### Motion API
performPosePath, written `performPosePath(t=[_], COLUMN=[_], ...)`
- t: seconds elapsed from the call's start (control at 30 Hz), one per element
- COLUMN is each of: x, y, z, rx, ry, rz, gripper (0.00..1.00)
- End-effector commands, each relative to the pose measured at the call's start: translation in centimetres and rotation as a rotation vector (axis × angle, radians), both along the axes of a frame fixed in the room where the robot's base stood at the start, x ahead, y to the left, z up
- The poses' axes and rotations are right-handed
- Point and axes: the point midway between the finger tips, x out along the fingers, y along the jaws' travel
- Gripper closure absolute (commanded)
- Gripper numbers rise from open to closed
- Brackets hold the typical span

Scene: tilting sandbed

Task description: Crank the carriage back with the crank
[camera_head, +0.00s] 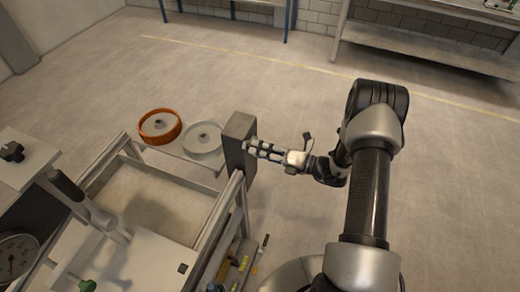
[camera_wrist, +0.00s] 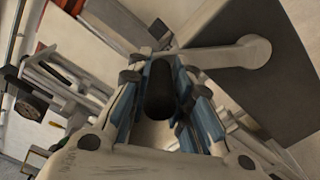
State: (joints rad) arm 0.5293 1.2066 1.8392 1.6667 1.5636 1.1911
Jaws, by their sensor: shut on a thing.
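My gripper (camera_head: 262,151) is at the right side of a dark grey box (camera_head: 236,140) at the end of the sandbed frame. In the wrist view my gripper (camera_wrist: 160,70) is shut around the black handle (camera_wrist: 160,92) of the crank. The crank's pale arm (camera_wrist: 215,53) runs right from the handle to a round hub on the dark box (camera_wrist: 285,85). In the head view my fingers hide most of the crank. I cannot tell for certain which part is the carriage.
The metal-framed sandbed (camera_head: 150,200) lies left of my arm. A round gauge (camera_head: 14,255) is at lower left. The floor right of the box is clear, with a bench (camera_head: 430,38) farther back.

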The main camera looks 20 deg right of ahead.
Motion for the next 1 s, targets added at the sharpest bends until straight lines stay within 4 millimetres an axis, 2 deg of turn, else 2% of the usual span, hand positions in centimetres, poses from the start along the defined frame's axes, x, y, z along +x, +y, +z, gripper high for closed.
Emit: performPosePath(t=[0.07,0.1,0.4,0.77,0.87,1.0], x=[0.2,0.2,0.1,-0.1,-0.7,-2.3], y=[-0.2,-0.2,-0.1,-0.4,-1.3,-3.7], z=[0.4,0.4,0.2,0.1,0.1,0.1], rx=[0.001,0.001,0.001,0.001,0.001,0.000], ry=[-0.010,-0.011,-0.005,-0.002,-0.002,-0.003], rz=[-0.004,-0.005,-0.003,-0.004,-0.006,-0.008], gripper=[1.00,0.78,0.59,0.59,0.59,0.59])
